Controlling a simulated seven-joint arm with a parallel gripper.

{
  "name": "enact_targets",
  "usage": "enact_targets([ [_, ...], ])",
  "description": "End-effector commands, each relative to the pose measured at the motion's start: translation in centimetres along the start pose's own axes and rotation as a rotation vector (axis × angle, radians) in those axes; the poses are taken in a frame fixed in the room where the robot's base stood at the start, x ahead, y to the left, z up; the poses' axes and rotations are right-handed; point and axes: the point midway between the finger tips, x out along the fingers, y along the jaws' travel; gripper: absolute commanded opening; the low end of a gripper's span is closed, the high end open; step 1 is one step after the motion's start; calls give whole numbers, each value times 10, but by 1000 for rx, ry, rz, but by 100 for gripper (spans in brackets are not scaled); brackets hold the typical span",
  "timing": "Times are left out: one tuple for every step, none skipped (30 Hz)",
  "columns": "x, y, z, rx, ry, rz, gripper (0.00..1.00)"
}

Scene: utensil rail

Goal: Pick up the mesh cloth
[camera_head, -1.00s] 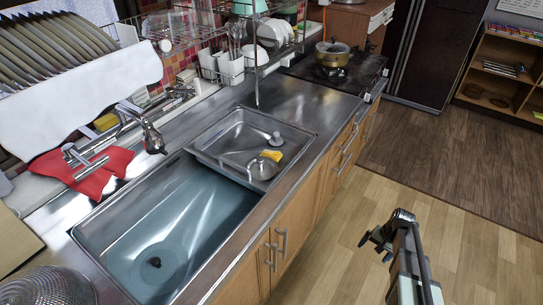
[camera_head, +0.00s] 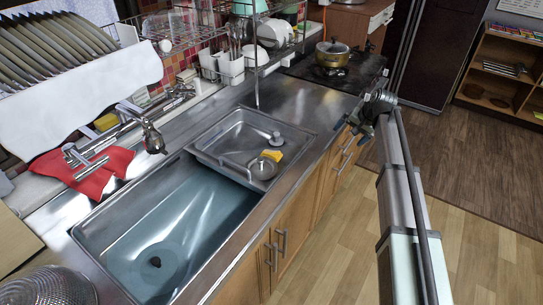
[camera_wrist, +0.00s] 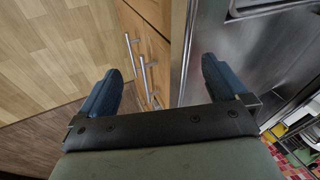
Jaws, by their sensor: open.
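A red cloth (camera_head: 88,172) lies rumpled at the left end of the counter, partly under the faucet fixture. A white cloth (camera_head: 85,90) hangs below the plates at the upper left. I cannot tell from its surface which cloth is mesh. My gripper (camera_head: 362,122) is at the right, near the counter's front edge, far from both cloths. In the wrist view my gripper (camera_wrist: 163,85) is open and empty, its two dark fingers apart over the cabinet front and counter edge. Neither cloth can be made out in the wrist view.
The sink (camera_head: 160,235) holds water. A metal tray (camera_head: 225,140) over its far end holds a yellow sponge (camera_head: 272,155) and a round metal vessel (camera_head: 262,170). A faucet (camera_head: 150,135) and wire rack (camera_head: 190,30) stand behind. The stove holds a pot (camera_head: 332,55).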

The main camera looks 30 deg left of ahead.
Motion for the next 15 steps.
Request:
enact_targets([
  [4,-24,4,-9,-23,16,100],
  [5,-33,8,-10,-35,27,100],
  [7,-48,14,-11,-53,43,100],
  [8,-58,17,-12,-64,55,100],
  [9,-69,22,-13,-77,67,100],
  [9,-84,27,-14,-90,85,100],
  [9,-95,32,-15,-101,98,100],
  [10,-106,36,-15,-111,112,100],
  [10,-121,43,-16,-124,131,100],
  [10,-132,48,-17,-134,146,100],
  [10,-144,53,-16,-142,162,100],
  [10,-160,61,-17,-155,184,100],
  [9,-171,67,-16,-161,202,100],
  [9,-182,74,-15,-170,220,100],
  [9,-196,83,-14,-180,246,100],
])
